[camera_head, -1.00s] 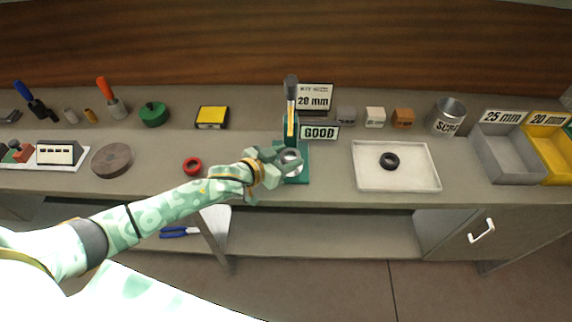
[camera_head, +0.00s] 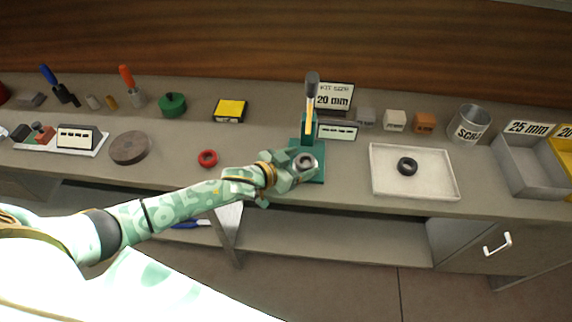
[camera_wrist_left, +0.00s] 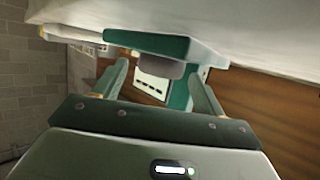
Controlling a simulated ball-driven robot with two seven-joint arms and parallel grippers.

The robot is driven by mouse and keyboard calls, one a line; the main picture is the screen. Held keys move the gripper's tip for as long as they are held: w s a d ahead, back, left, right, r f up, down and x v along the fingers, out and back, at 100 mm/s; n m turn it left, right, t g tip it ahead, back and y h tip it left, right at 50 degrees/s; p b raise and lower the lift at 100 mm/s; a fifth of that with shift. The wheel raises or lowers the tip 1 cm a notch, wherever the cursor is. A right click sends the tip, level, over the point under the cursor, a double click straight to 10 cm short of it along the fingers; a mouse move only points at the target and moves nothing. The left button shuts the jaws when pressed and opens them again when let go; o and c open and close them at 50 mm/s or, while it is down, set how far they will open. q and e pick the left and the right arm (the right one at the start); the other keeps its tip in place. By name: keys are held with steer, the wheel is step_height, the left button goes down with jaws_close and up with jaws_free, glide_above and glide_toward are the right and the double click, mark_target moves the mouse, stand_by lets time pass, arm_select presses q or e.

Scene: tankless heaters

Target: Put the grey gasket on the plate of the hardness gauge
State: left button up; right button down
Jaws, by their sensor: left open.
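The hardness gauge is a green stand (camera_head: 319,174) with an upright lever, at the bench's middle; its green base also shows in the left wrist view (camera_wrist_left: 165,43). A small grey ring (camera_head: 306,162), seemingly the grey gasket, shows at the gauge's plate; I cannot tell how exactly it rests there. My left gripper (camera_head: 296,168) is open at the front left of the plate. In the left wrist view its fingers (camera_wrist_left: 158,72) stand apart on either side of a grey round block on the base. My right gripper is not in view.
A white tray (camera_head: 440,191) with a black ring (camera_head: 407,166) stands to the right. A red ring (camera_head: 208,158) lies to the left. Behind the gauge are signs and small blocks; a scrap can (camera_head: 469,124) and bins (camera_head: 533,166) stand at far right.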

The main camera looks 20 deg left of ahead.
arm_select(q)
steer(key=p+v, duration=0.2)
steer(key=v, duration=0.9)
steer(key=shift+s+a, duration=0.1)
